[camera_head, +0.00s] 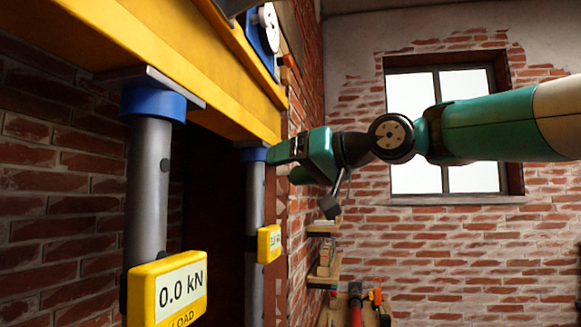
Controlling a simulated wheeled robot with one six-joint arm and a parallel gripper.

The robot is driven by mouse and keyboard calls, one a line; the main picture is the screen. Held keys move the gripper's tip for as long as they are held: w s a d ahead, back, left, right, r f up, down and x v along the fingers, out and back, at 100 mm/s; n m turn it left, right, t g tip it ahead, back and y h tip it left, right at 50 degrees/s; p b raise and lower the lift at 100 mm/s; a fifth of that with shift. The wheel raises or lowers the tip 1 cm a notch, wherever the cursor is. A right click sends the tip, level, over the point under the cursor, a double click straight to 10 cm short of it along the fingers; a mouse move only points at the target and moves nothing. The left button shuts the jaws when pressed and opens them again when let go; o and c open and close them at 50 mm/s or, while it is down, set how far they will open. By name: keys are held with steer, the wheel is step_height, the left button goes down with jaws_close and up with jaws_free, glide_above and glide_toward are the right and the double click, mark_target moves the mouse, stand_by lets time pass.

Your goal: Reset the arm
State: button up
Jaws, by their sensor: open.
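My arm (490,125), green with black joints, reaches in from the right edge. My gripper (284,164) is at its left end, with its jaws towards the left and parted. I see nothing held between them. In the picture the jaws sit just right of the blue collar (252,154) on the farther grey post (255,205). I cannot tell whether they touch it. A dark grey block (330,206) hangs on a bracket below my wrist.
A yellow beam (190,65) rests on the nearer grey post (149,190) and the farther one. The nearer yellow gauge (180,289) reads 0.0 kN; a smaller gauge (269,243) is on the farther post. Wall shelves (323,257) and a window (408,110) are behind.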

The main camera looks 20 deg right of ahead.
steer(key=shift+f, duration=0.1)
stand_by(0.3)
steer(key=s+a+f+g+h+b, duration=0.1)
steer(key=s+a+f+g, duration=0.1)
steer(key=f, duration=0.5)
steer(key=s+a+f+g+b, duration=0.1)
steer(key=s+a+f+g, duration=0.15)
steer(key=f, duration=0.35)
steer(key=s+a+f+n+g+h+b, duration=0.1)
steer(key=s+f+g, duration=0.3)
steer(key=s+f, duration=0.6)
steer(key=s+a+f+n+g+h+b, duration=0.1)
steer(key=s+f+n+g+h+b, duration=0.1)
steer(key=s+f, duration=0.9)
step_height(320, 180, down, 6)
steer(key=n+g+h, duration=0.1)
steer(key=g, duration=0.1)
steer(key=shift+g, duration=0.35)
steer(key=shift+a, duration=0.1)
steer(key=shift+c, duration=0.2)
